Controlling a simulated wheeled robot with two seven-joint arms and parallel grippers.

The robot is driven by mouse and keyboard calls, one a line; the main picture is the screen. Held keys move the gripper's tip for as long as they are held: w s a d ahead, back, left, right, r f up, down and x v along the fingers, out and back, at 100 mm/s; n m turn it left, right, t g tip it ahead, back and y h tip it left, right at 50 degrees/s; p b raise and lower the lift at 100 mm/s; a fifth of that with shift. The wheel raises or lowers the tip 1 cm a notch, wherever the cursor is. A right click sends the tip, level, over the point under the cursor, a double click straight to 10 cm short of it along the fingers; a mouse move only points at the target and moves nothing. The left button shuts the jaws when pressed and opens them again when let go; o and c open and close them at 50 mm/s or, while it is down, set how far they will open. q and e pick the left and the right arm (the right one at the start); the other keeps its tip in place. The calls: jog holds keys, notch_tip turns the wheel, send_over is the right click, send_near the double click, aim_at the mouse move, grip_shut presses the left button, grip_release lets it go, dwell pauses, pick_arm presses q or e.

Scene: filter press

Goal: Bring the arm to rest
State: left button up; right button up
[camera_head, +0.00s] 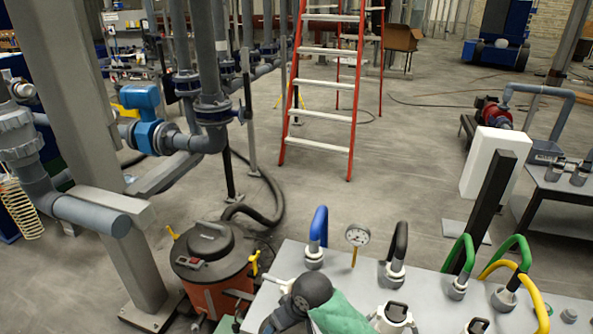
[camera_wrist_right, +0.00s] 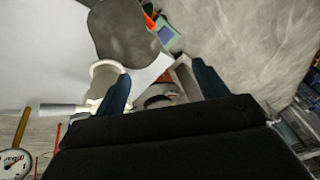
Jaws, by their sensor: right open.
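My right gripper (camera_wrist_right: 162,88) shows in the right wrist view, its two dark blue fingers spread apart. A pale round fitting (camera_wrist_right: 105,70) lies close by the left finger; I cannot tell whether they touch. A grey ring-like part (camera_wrist_right: 160,95) shows between the fingers, partly hidden by the gripper body. I see nothing clearly held. In the head view I cannot make out the right gripper for certain, and the left gripper is not in view. A dark rounded part (camera_head: 311,291) and a green piece (camera_head: 342,314) show at the bottom edge.
A light bench top (camera_head: 425,292) carries blue, black, green and yellow hoses. A gauge (camera_head: 357,236) stands at its back edge. An orange vacuum (camera_head: 215,280) stands left of it. A red ladder (camera_head: 325,85) stands behind; open floor lies between.

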jog(key=s+d+f+m+t+h, duration=0.1)
jog(key=s+d+f+m+h, duration=0.15)
jog(key=s+d, duration=0.9)
jog(key=s+d+f+m+t+h, duration=0.1)
jog(key=s+d+f+m+h, duration=0.15)
jog(key=s+d, duration=0.9)
jog(key=w+f+g+y+b, duration=0.1)
jog(key=w+f, duration=0.1)
jog(key=f, duration=1.1)
jog(key=w+f, duration=0.2)
jog(key=f, duration=1.1)
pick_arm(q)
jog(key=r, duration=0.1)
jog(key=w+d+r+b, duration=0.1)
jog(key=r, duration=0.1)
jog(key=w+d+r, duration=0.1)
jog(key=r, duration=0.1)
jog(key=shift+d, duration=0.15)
pick_arm(e)
jog(key=s+f, duration=0.4)
jog(key=f, duration=0.8)
jog(key=s+f+g, duration=0.1)
jog(key=s+f, duration=0.3)
jog(key=f, duration=0.8)
jog(key=shift+s+f, duration=0.3)
jog(key=shift+s, duration=0.1)
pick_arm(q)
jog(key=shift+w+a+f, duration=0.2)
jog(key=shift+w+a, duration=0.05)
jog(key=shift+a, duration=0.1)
